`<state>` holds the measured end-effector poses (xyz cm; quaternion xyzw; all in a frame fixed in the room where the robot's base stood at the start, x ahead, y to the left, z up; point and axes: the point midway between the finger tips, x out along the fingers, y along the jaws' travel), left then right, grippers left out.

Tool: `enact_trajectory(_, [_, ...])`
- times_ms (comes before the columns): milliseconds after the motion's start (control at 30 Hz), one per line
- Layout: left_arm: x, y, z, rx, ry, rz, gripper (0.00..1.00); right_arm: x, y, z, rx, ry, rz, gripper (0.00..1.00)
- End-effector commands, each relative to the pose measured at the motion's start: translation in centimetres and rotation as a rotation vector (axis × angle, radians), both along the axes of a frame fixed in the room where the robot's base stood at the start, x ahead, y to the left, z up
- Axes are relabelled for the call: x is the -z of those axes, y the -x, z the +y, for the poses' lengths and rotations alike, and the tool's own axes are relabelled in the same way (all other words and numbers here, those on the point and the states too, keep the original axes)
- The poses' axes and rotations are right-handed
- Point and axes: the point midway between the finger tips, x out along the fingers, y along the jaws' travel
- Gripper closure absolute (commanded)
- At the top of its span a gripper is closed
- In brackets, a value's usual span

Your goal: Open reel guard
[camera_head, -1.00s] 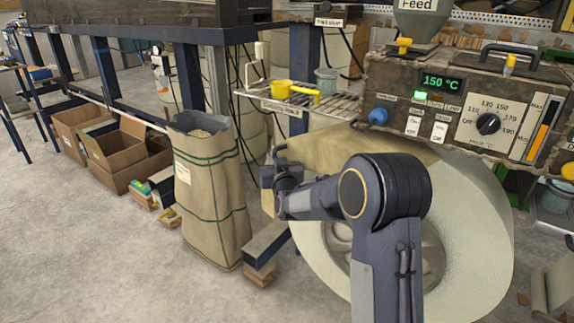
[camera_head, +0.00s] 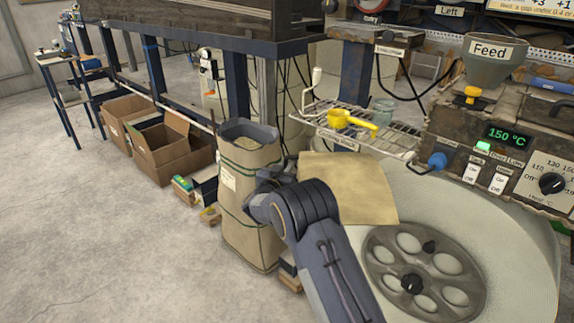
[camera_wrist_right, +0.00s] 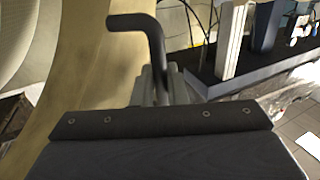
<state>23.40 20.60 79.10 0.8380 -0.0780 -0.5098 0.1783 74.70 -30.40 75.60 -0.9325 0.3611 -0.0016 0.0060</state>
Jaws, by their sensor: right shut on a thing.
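The reel guard (camera_head: 350,188) is a tan curved sheet to the left of the big pale reel (camera_head: 530,245), above and left of its grey hub (camera_head: 428,270) with round holes. In the right wrist view the guard is a tan band (camera_wrist_right: 95,70) on the left. My right gripper (camera_head: 268,182) is at the guard's left edge. In the wrist view its fingers (camera_wrist_right: 155,88) are shut on a black bent handle (camera_wrist_right: 150,32). The fingertips are hidden in the head view. My left gripper is not in view.
A paper sack (camera_head: 250,205) stands close behind my right wrist. A wire shelf (camera_head: 395,142) with a yellow scoop (camera_head: 350,120) is just above the guard. The control box (camera_head: 500,150) is at the right. Cardboard boxes (camera_head: 165,150) stand farther left on the floor.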

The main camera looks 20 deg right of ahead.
Motion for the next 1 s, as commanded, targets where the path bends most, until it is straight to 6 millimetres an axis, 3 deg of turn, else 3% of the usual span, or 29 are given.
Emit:
enact_trajectory(300, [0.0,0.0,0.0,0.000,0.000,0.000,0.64,-0.1,0.0,-0.2,0.005,0.002,-0.002,1.00])
enact_trajectory(333, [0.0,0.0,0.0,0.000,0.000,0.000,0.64,-0.1,0.1,-0.3,0.005,0.002,-0.002,0.84])
enact_trajectory(667, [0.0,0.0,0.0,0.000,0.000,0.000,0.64,0.0,0.3,0.1,0.003,0.001,-0.001,0.83])
enact_trajectory(1000, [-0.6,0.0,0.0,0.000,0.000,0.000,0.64,-0.1,4.2,3.7,0.002,0.002,-0.001,0.83])
